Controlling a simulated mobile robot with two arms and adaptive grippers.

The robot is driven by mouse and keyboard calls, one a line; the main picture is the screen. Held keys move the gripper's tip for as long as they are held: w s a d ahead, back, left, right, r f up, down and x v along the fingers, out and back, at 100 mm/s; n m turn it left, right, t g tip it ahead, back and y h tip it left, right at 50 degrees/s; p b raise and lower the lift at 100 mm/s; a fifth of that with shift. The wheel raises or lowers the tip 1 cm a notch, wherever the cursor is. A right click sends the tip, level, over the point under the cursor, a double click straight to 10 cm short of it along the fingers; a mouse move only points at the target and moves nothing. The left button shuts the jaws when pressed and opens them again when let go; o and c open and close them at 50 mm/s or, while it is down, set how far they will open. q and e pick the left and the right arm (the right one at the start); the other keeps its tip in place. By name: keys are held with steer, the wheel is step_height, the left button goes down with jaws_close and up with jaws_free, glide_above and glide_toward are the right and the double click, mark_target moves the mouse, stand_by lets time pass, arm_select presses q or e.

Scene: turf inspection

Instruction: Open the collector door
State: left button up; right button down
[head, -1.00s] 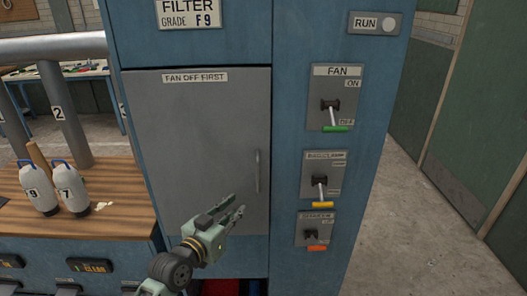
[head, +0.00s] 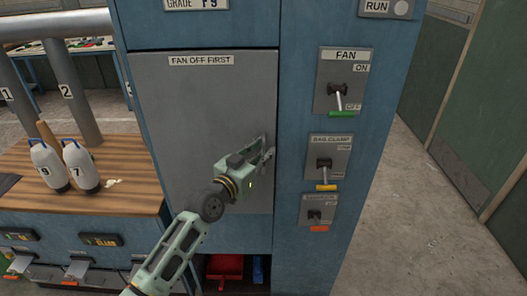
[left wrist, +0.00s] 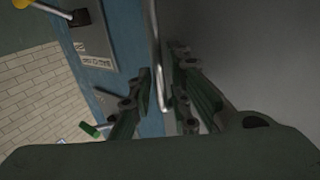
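The grey collector door (head: 195,100) is shut flat in the blue cabinet and is labelled "FAN OFF FIRST". Its upright metal handle (left wrist: 155,45) is near the door's right edge, mostly hidden by my gripper in the head view. My left gripper (head: 265,150) is at the handle. In the left wrist view its two fingers (left wrist: 161,75) are apart, with the handle bar between them and a gap visible beside it. The fan switch (head: 339,92) right of the door has its green-tipped lever down at OFF. My right gripper does not show.
Below the fan switch are a bag clamp switch (head: 325,165) with a yellow tip and a third switch (head: 315,212) with an orange tip. A wooden bench (head: 115,160) with two white bottles stands left of the door. The floor right of the cabinet is clear.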

arm_select(q)
steer(key=shift+c, duration=0.5)
jaws_close()
steer(key=shift+s+f, duration=0.1)
